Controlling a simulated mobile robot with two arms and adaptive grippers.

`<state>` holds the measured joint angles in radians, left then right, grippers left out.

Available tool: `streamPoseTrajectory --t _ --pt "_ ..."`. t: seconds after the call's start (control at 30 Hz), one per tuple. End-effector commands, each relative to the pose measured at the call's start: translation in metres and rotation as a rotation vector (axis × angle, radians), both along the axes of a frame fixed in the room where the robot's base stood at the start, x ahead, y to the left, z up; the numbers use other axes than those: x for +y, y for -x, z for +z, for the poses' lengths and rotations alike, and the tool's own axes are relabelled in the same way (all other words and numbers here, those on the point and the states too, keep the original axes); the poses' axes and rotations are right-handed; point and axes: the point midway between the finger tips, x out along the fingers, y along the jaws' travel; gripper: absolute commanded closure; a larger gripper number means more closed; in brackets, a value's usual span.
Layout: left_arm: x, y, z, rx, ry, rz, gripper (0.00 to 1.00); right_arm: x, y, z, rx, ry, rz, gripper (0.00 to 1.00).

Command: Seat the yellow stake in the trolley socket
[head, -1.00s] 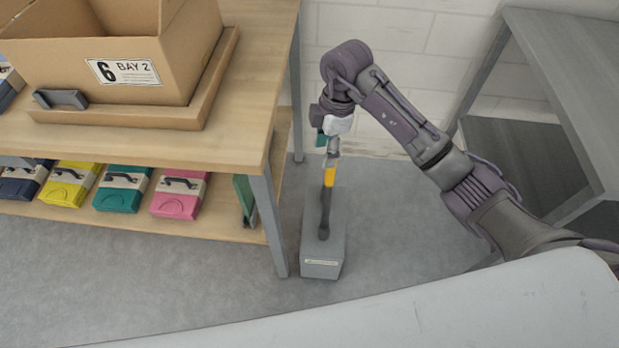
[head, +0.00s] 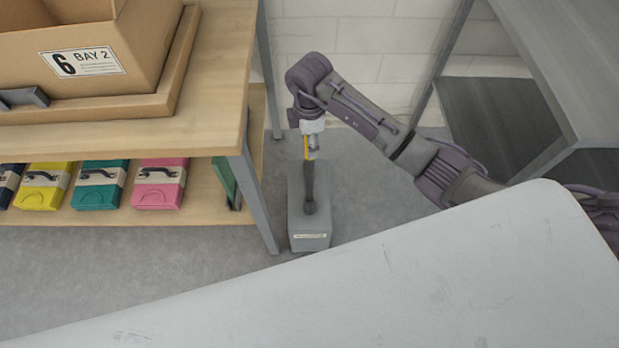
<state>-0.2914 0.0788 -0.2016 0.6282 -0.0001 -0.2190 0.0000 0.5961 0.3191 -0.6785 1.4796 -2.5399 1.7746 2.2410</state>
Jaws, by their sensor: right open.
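The yellow stake (head: 306,147) stands upright above a grey block (head: 310,228) on the floor, right of the shelf unit. Only a thin strip of its yellow part shows beside my right gripper. A dark, rod-like lower part (head: 309,190) runs from there down to the top of the block. My right gripper (head: 312,150) points down over the stake's upper end, open, with its fingers close to the yellow part. Contact cannot be made out. My left gripper is out of view. I cannot make out a trolley socket for certain.
A wooden shelf unit (head: 215,120) stands close left of the block, its metal leg (head: 260,205) nearest. It carries a cardboard box (head: 140,40) and several coloured cases below. A grey rack (head: 560,70) stands right. A pale panel, perhaps mine, covers the lower right.

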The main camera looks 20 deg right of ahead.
Motion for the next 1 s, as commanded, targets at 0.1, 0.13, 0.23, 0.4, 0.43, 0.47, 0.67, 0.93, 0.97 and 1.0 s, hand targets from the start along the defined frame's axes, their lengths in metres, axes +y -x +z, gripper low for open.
streamPoseTrajectory --t 0.1,0.13,0.23,0.4,0.43,0.47,0.67,0.93,0.97,1.0 --pt "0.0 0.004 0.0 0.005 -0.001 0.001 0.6 0.0 0.001 -0.016 0.002 0.0 -0.001 0.46" --pt "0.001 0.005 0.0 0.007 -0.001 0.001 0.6 0.0 0.001 -0.018 0.002 0.0 0.0 0.46" --pt "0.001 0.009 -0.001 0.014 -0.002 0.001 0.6 0.0 0.0 -0.022 -0.001 -0.001 0.001 0.46" --pt "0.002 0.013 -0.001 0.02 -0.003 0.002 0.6 0.0 0.0 -0.022 -0.002 -0.001 0.001 0.46" --pt "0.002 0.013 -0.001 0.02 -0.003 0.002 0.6 0.0 0.0 -0.022 -0.001 -0.001 0.001 0.47" --pt "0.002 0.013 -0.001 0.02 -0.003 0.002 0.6 0.0 0.0 -0.022 -0.001 -0.001 0.001 0.53" --pt "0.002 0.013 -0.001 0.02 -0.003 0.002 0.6 0.0 0.0 -0.022 -0.001 -0.001 0.0 0.86" --pt "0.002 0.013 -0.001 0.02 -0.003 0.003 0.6 0.0 0.0 -0.022 -0.001 0.0 0.0 1.0" --pt "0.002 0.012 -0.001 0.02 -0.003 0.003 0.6 0.0 0.0 -0.022 -0.001 -0.001 0.0 1.0" --pt "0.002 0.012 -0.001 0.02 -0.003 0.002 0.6 0.0 0.0 -0.022 -0.001 0.0 0.0 1.0"
